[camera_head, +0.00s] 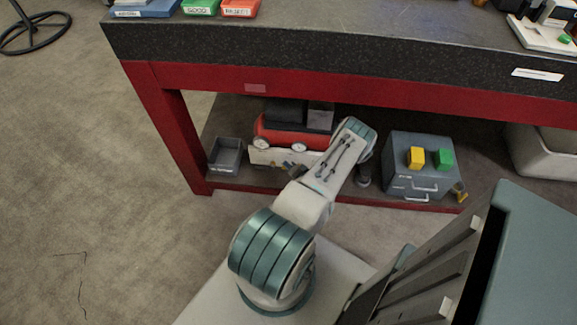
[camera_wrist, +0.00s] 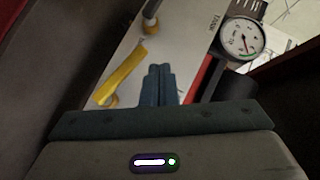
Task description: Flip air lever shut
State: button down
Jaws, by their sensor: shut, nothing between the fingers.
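A yellow lever (camera_wrist: 122,74) shows in the wrist view, left of my gripper (camera_wrist: 159,72). It slants from lower left to upper right over a pale panel (camera_wrist: 185,30), with a yellow round end at its lower left. My gripper's dark fingers are together and empty, pointing at the panel. They look apart from the lever; the exact gap cannot be told. In the head view my arm reaches to the bench's lower shelf, and my fingertips are hidden there.
A round gauge (camera_wrist: 241,40) and a red strip (camera_wrist: 202,78) lie right of my fingers. A brass-coloured fitting (camera_wrist: 151,25) stands above the lever. On the shelf are a red unit (camera_head: 282,136), a grey bin (camera_head: 225,155) and a drawer box (camera_head: 418,168). The bench top (camera_head: 330,45) overhangs them.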

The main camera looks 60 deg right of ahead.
jog(key=shift+r, duration=0.5)
jog(key=s+a+r+p, duration=0.5)
jog(key=r, duration=0.5)
jog(key=shift+s+r, duration=0.35)
jog(key=shift+s, duration=0.05)
dwell(0.3)
